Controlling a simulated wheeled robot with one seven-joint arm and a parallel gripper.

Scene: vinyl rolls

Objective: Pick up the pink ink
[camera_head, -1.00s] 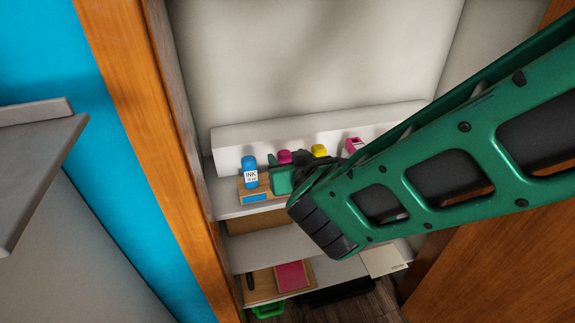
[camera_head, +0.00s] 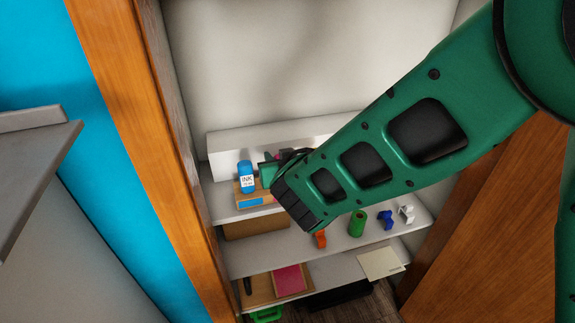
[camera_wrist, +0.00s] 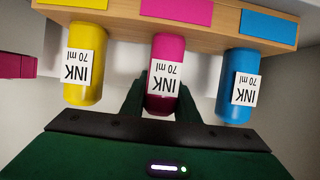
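The pink ink bottle (camera_wrist: 166,62) is in the middle of a row of three in the wrist view, with a white "INK 70 ml" label. It is still at the wooden holder (camera_wrist: 205,38). The fingers of my gripper (camera_wrist: 162,104) lie along both its sides with no clear gap, so my gripper looks shut on it. In the head view my gripper (camera_head: 270,170) is at the shelf, and it and my arm hide most of the pink bottle.
The yellow ink (camera_wrist: 85,65) and blue ink (camera_wrist: 240,85) stand close on either side. The blue one also shows in the head view (camera_head: 246,172). A lower shelf holds a green roll (camera_head: 357,222) and other small items. Wooden cabinet sides flank the shelves.

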